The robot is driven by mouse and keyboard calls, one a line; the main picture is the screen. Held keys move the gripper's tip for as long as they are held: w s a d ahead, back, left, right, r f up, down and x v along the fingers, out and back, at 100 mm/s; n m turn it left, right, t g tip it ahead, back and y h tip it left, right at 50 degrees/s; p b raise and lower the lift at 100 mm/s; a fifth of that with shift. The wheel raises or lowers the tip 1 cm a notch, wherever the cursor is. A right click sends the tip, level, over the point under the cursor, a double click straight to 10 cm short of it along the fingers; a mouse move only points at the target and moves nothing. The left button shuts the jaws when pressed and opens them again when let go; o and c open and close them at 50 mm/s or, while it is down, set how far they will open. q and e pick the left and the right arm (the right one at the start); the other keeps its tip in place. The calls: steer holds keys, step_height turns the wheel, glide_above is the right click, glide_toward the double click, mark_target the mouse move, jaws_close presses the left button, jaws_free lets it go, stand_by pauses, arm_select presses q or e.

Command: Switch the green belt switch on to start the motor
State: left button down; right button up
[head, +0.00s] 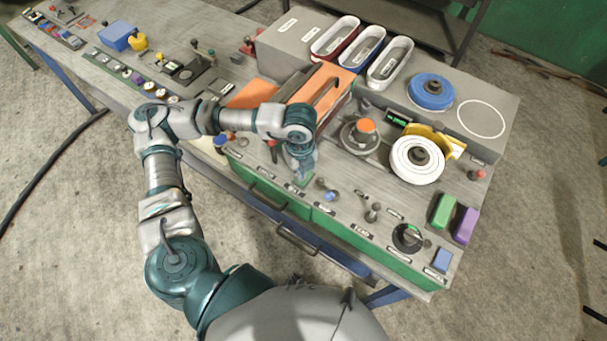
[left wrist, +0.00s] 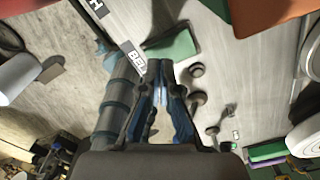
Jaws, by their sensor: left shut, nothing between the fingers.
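My left gripper (head: 303,172) points down over the front edge strip of the workbench. In the left wrist view its fingertips (left wrist: 160,66) are together with nothing between them. The green switch (left wrist: 172,47) lies just beyond the fingertips there, beside a white label reading "BEL". In the head view a bit of the green switch (head: 300,182) shows by the fingertips, and the gripper hides the rest. I cannot tell whether the fingertips touch it, or which way it is tilted. My right gripper is not in view.
Small knobs and levers, including a blue knob (head: 330,196), stand right of the gripper. A black dial (head: 407,237), green block (head: 443,210) and purple block (head: 466,225) are farther right. A white disc (head: 417,160) and an orange-topped knob (head: 364,129) stand behind.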

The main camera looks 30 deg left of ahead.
arm_select(q)
steer(key=shift+d+f, duration=0.1)
steer(key=shift+f, duration=0.15)
steer(key=shift+a+f+b, duration=0.2)
steer(key=shift+f+b, duration=0.05)
steer(key=shift+b, duration=0.15)
steer(key=shift+s, duration=0.1)
steer(key=shift+d+r+p, duration=0.1)
steer(key=shift+r+p, duration=0.3)
steer(key=shift+r, duration=0.3)
steer(key=shift+r+p, duration=0.85)
steer(key=shift+r, duration=0.6)
step_height(320, 180, up, 3)
steer(key=shift+f+p, duration=0.1)
steer(key=shift+p, duration=0.6)
